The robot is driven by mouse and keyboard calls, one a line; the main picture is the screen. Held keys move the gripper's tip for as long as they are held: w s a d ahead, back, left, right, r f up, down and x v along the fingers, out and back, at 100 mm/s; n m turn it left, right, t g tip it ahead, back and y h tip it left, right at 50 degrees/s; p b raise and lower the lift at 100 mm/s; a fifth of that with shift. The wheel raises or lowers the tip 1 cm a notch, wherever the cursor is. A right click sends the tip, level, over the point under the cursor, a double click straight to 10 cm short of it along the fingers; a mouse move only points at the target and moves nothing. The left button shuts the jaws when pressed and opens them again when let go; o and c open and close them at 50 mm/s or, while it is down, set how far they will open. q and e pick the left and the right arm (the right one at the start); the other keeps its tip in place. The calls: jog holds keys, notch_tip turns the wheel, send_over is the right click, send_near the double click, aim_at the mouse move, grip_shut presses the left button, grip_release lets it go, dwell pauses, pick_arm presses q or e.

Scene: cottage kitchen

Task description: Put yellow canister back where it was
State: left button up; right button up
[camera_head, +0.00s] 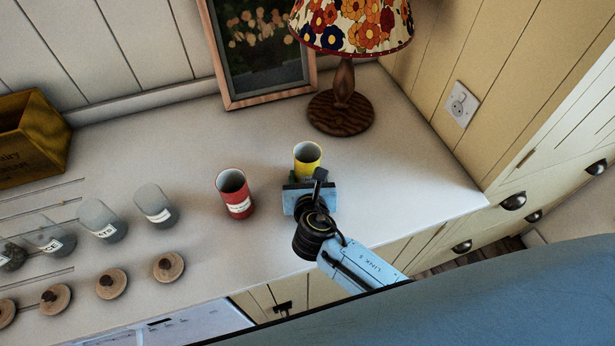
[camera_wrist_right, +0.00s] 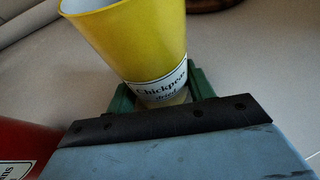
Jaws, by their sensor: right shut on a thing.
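The yellow canister (camera_head: 308,155) stands open-topped on the counter in the head view, right of the red canister (camera_head: 235,190) and in front of the lamp. My right gripper (camera_head: 309,186) is at its near side, shut on it low down. In the right wrist view the yellow canister (camera_wrist_right: 135,40) carries a label reading "Chickpeas" and sits between the green fingers (camera_wrist_right: 160,95). Whether its base touches the counter is hidden by the gripper. The red canister also shows at the left edge of the wrist view (camera_wrist_right: 22,145), close beside the gripper. My left gripper is not in view.
A floral lamp (camera_head: 343,110) on a wooden base and a framed picture (camera_head: 262,50) stand behind. Several glass jars (camera_head: 155,207) and wooden lids (camera_head: 168,267) lie to the left, with a yellow crate (camera_head: 32,138) beyond. The counter right of the yellow canister is clear.

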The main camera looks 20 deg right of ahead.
jog(key=shift+f, duration=0.15)
jog(key=o, duration=1.1)
jog(key=shift+r, duration=0.2)
jog(key=p+v, duration=0.1)
jog(key=v, duration=1.1)
jog(key=shift+s, duration=0.1)
